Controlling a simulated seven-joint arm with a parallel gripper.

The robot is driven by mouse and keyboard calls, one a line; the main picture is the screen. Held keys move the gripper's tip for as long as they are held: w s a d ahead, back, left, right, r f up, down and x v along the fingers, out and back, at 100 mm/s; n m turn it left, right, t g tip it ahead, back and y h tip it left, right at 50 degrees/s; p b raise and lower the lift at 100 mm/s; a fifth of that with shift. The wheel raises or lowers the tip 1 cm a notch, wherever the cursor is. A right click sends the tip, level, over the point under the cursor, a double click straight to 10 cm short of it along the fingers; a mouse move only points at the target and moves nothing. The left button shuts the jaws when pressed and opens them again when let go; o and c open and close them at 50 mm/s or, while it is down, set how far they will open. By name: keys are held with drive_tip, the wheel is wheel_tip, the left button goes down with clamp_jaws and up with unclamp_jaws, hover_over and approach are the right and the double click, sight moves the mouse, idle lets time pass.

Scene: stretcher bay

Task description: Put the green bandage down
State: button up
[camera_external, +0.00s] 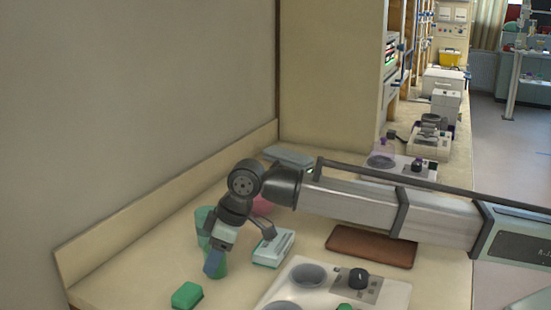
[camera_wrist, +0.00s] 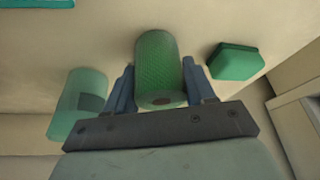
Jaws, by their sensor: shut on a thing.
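The green bandage, a textured roll (camera_wrist: 157,62), stands between the two blue fingers of my gripper (camera_wrist: 160,80) in the wrist view. My gripper is shut on it. In the external view my gripper (camera_external: 214,262) points down at the front left of the counter, and part of the green bandage (camera_external: 223,267) shows beside a finger. The bandage is low over the counter; I cannot tell whether its base touches the surface.
A translucent green cup (camera_wrist: 80,105) stands close beside the gripper. A green block (camera_external: 187,295) lies on the other side. A white-and-teal box (camera_external: 273,247), a brown mat (camera_external: 371,246) and a white tray with round wells (camera_external: 385,292) lie to the right. A wall (camera_external: 130,110) bounds the left.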

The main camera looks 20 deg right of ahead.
drive_tip(key=shift+f, duration=0.1)
drive_tip(key=o, duration=1.1)
drive_tip(key=shift+c, duration=0.2)
drive_tip(key=v, duration=1.2)
drive_tip(key=shift+a, duration=0.1)
